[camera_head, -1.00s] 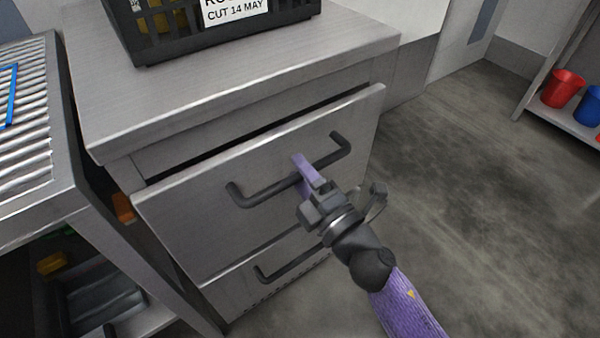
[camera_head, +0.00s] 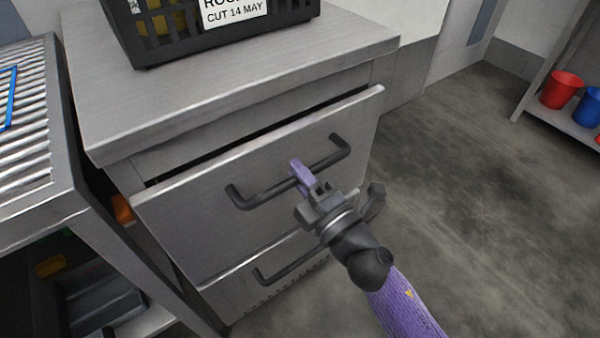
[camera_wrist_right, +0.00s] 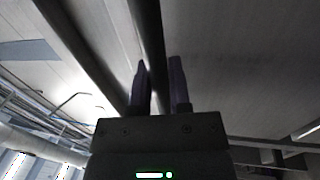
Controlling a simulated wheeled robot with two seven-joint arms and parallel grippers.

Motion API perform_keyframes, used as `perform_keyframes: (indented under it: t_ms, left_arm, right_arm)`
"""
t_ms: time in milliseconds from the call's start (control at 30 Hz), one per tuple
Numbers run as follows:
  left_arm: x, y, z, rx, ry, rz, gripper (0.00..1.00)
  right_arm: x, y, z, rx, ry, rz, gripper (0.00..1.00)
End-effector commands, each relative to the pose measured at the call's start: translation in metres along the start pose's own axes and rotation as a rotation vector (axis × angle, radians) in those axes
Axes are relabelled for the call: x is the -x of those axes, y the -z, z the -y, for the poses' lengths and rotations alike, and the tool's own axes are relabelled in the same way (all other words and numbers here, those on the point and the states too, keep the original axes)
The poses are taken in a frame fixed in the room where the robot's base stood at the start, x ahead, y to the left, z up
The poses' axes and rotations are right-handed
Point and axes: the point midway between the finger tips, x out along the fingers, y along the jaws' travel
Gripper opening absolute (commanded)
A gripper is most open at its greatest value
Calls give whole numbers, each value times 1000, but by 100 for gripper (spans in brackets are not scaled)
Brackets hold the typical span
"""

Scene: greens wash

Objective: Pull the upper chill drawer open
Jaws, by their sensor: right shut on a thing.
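The upper chill drawer (camera_head: 200,213) is a grey metal front that stands a little out from the cabinet, with a dark gap along its top edge. Its dark bar handle (camera_head: 262,197) runs across the middle. My right gripper (camera_head: 302,176), with purple fingers, is shut on the handle near its middle. In the right wrist view the two fingers (camera_wrist_right: 159,88) stand on either side of a dark bar (camera_wrist_right: 148,40). The drawer's inside is hidden from this angle. My left gripper is not in view.
A lower drawer with its own dark handle (camera_head: 290,262) is below. A black crate (camera_head: 215,40) with a label stands on the cabinet top (camera_head: 330,50). A ribbed metal rack (camera_head: 25,150) stands close at left. Open floor (camera_head: 480,200) lies at right, with red (camera_head: 562,90) and blue buckets on a shelf.

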Motion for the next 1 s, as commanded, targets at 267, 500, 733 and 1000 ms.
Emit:
perform_keyframes:
  t_ms: [267,500,733,1000]
  left_arm:
    - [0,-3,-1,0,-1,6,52]
    - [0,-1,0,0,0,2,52]
    - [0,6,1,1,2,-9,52]
    - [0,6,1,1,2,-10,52]
  right_arm:
    - [0,0,1,0,1,0,0]
    - [0,0,1,0,2,0,0]
    - [0,0,1,0,2,0,0]
    - [1,-1,1,0,2,0,0]
